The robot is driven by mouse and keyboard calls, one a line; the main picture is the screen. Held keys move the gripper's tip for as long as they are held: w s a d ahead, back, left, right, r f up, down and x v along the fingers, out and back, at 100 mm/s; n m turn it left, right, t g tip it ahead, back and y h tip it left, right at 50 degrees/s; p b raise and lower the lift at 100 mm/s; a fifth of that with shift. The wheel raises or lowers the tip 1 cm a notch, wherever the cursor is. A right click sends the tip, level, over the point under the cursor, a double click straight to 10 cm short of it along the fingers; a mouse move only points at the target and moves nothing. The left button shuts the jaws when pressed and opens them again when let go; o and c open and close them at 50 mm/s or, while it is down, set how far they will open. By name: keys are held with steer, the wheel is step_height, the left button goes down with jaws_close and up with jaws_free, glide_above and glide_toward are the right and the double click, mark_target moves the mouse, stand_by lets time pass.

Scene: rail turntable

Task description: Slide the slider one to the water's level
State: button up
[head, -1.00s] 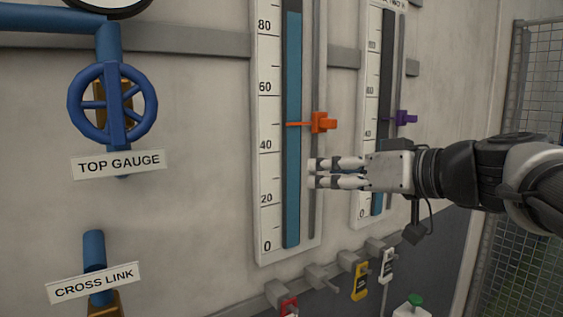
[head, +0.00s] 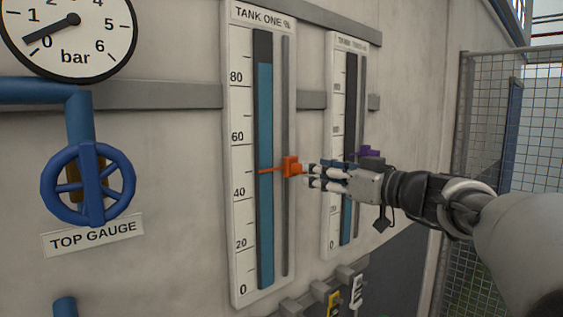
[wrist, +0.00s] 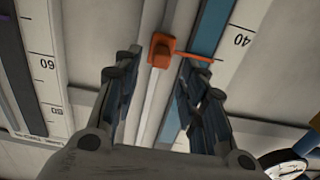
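The tank one gauge (head: 243,215) is a tall white panel with a percent scale. Its blue water column (head: 265,120) tops out a little above the 80 mark. The orange slider (head: 292,167) sits on the grey rail (head: 285,230) right of the column, its pointer between 40 and 60, well below the water's top. My gripper (head: 309,175) is just right of the slider, at about its height. In the wrist view my gripper (wrist: 160,62) is open, and the slider (wrist: 161,50) lies between the fingertips or just beyond them, with gaps on both sides.
A second gauge (head: 334,215) with a purple slider (head: 370,152) stands to the right, close behind my gripper. A blue valve wheel (head: 88,183) and a pressure dial (head: 68,35) are at left. Yellow and white tags (head: 333,304) hang below. The rail above the slider looks clear.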

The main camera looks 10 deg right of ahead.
mark_target(300, 164)
steer(key=p+x, duration=0.1)
steer(key=x, duration=0.5)
steer(key=shift+s+a+r, duration=0.1)
steer(key=shift+s, duration=0.05)
steer(key=shift+w+a+p, duration=0.15)
steer(key=shift+w+p, duration=0.15)
steer(key=shift+w, duration=0.05)
jaws_close()
